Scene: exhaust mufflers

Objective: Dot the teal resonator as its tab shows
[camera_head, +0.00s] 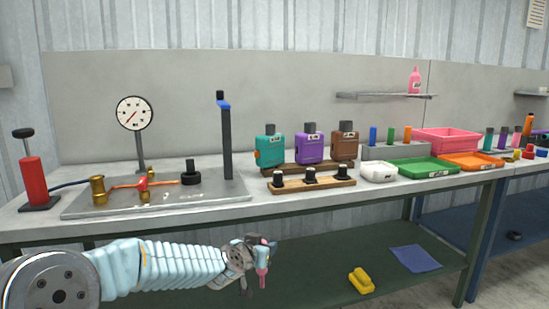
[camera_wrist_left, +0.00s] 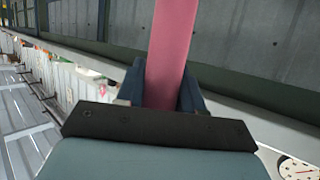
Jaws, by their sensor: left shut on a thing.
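The teal resonator (camera_head: 269,152) stands upright on a wooden stand at the back of the bench, left of a purple one (camera_head: 309,149) and a brown one (camera_head: 345,148). My left gripper (camera_head: 263,262) is in front of the bench, below the top's front edge and well apart from the resonator. It is shut on a pink stick-like thing (camera_wrist_left: 172,50), which also shows in the head view (camera_head: 262,276). My right gripper is not in view.
A low wooden rack (camera_head: 335,184) with several dark-capped pieces stands in front of the resonators. A white bin (camera_head: 379,172), green tray (camera_head: 428,170) and orange tray (camera_head: 470,160) lie to the right. A gauge rig on a plate (camera_head: 215,199) and a red pump (camera_head: 34,180) fill the left.

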